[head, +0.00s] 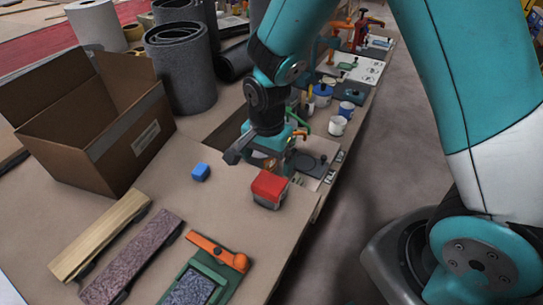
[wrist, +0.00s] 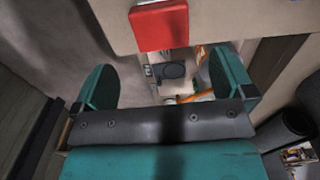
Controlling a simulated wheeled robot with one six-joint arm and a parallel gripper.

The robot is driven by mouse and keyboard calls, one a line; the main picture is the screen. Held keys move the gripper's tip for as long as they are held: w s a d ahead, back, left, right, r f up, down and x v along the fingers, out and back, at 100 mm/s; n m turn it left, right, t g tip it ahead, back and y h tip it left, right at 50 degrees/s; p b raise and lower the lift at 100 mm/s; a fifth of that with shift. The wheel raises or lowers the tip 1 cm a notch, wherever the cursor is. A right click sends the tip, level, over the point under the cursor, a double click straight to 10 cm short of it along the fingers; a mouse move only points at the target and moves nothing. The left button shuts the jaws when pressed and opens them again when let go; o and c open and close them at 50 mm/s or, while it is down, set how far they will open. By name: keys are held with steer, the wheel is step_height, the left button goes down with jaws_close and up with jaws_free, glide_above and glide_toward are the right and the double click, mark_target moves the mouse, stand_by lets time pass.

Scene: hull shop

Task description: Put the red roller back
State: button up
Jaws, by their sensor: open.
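A small red block-like thing (head: 270,189) with a dark lower side rests on the brown bench top near its right edge. It also shows at the top of the wrist view (wrist: 160,25), beyond my fingertips. I cannot tell whether it is the roller; no clear roller shape shows. My gripper (wrist: 165,78) is open, with its two teal fingers apart and nothing held between them. In the head view my gripper (head: 268,148) hangs above the bench, just behind the red thing and apart from it. My wrist partly hides the fingers there.
An open cardboard box (head: 125,150) stands at the left. Sanding blocks (head: 130,255) and a green-orange tool (head: 215,262) lie in front. Cups (head: 338,126) and tools line the bench behind.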

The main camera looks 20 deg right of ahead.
steer(key=s+a+r+n+y, duration=0.2)
steer(key=s+r+n, duration=0.7)
steer(key=s+a+r+n+y, duration=0.1)
steer(key=s+r+n+y, duration=0.1)
steer(key=s+r+n, duration=0.6)
step_height(320, 180, up, 3)
steer(key=shift+s+a+f+n, duration=0.2)
steer(key=shift+s+a+n, duration=0.2)
steer(key=shift+s, duration=0.2)
